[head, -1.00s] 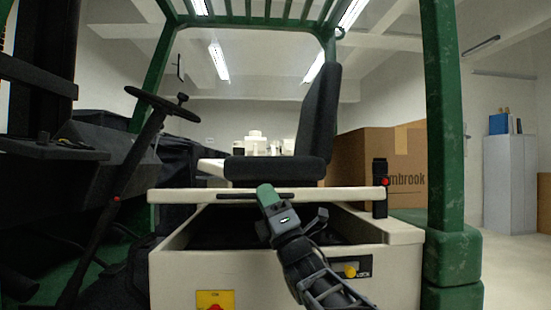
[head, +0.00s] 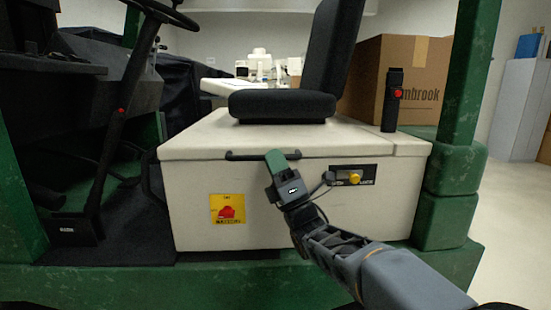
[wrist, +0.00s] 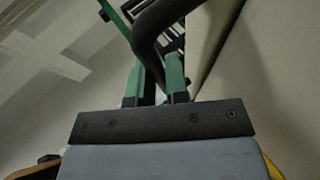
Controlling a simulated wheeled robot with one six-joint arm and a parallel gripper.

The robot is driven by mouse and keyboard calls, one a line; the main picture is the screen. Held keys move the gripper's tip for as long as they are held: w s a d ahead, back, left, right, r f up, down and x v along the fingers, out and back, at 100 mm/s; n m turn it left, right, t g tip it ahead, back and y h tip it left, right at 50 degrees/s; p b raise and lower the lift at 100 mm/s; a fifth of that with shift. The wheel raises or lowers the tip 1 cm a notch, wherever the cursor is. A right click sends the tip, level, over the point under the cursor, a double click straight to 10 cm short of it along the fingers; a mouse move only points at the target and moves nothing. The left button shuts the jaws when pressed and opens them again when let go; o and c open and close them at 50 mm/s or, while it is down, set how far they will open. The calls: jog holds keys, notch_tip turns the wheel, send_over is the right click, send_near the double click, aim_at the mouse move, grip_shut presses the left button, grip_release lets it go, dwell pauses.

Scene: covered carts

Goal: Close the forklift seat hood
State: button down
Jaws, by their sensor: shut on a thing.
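The cream seat hood (head: 200,138) carries the black seat (head: 283,103) and lies level on the cream seat box (head: 195,182). No open gap shows between them in the head view. A black bar handle (head: 240,156) runs along the hood's front edge. My gripper (head: 276,160) is shut on this handle near its right end, with a green finger over it. In the wrist view the two green fingers of my gripper (wrist: 160,88) stand at the dark handle bar (wrist: 150,40). The fingers hide part of the handle.
A yellow key switch (head: 354,179) and a yellow label (head: 228,208) are on the box front. The steering column (head: 112,130) stands at the left. A green post (head: 470,75) and a cardboard box (head: 408,80) are at the right.

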jog(key=shift+w+f+h, duration=0.25)
jog(key=shift+f+h, duration=0.05)
jog(key=shift+f, duration=0.4)
jog(key=c, duration=1.3)
grip_release()
jog(key=shift+a, duration=0.1)
jog(key=shift+o, duration=0.8)
jog(key=shift+r, duration=0.1)
jog(key=v, duration=1.4)
jog(key=shift+p, duration=0.35)
jog(key=shift+r, duration=0.15)
